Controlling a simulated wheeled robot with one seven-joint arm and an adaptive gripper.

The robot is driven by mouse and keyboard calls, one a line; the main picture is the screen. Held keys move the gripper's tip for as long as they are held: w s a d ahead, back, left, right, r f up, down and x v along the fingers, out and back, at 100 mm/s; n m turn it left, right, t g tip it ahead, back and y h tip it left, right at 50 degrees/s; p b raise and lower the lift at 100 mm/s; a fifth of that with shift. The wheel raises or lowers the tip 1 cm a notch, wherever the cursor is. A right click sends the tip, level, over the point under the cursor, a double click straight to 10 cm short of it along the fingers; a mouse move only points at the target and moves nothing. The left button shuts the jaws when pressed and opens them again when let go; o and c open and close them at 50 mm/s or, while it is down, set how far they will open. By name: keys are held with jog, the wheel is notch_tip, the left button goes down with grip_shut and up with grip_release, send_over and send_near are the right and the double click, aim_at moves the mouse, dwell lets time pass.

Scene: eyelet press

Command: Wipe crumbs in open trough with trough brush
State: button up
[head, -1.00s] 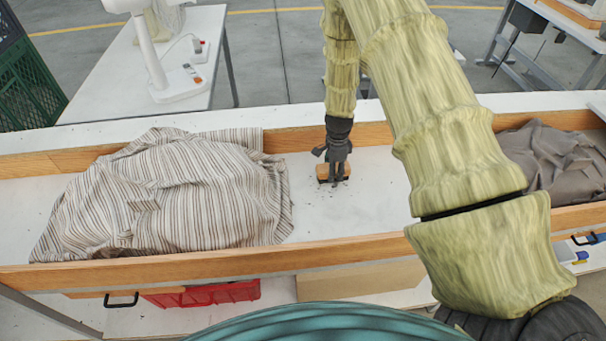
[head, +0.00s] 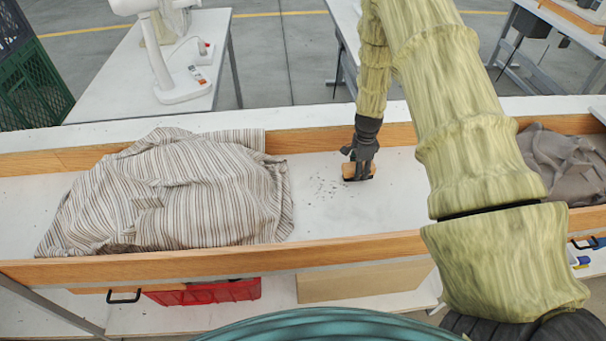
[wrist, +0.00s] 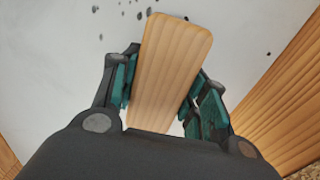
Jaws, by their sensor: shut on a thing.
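My gripper (head: 360,160) is shut on the wooden back of the trough brush (head: 358,172), low over the trough floor. In the wrist view the brush (wrist: 168,70) sits between the two fingers (wrist: 160,95), and its bristles are hidden beneath it. The open trough (head: 390,206) has a white floor and wooden walls. Dark crumbs (head: 327,187) lie scattered on the floor just left of the brush. In the wrist view a few crumbs (wrist: 139,15) show beyond the brush's far end.
A striped cloth (head: 185,195) is heaped in the trough's left part. A grey-brown cloth (head: 565,165) lies at the right end, partly behind my arm. The trough's wooden front wall (head: 220,262) and back wall (head: 300,140) bound the clear floor between them.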

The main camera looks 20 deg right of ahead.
jog(key=r, duration=0.3)
jog(key=shift+w, duration=0.2)
jog(key=shift+s+a+r+p, duration=0.1)
jog(key=shift+s+r+p, duration=0.1)
jog(key=shift+r+p, duration=1.05)
jog(key=shift+r, duration=0.25)
jog(key=shift+r+p, duration=0.8)
jog(key=shift+r, duration=0.5)
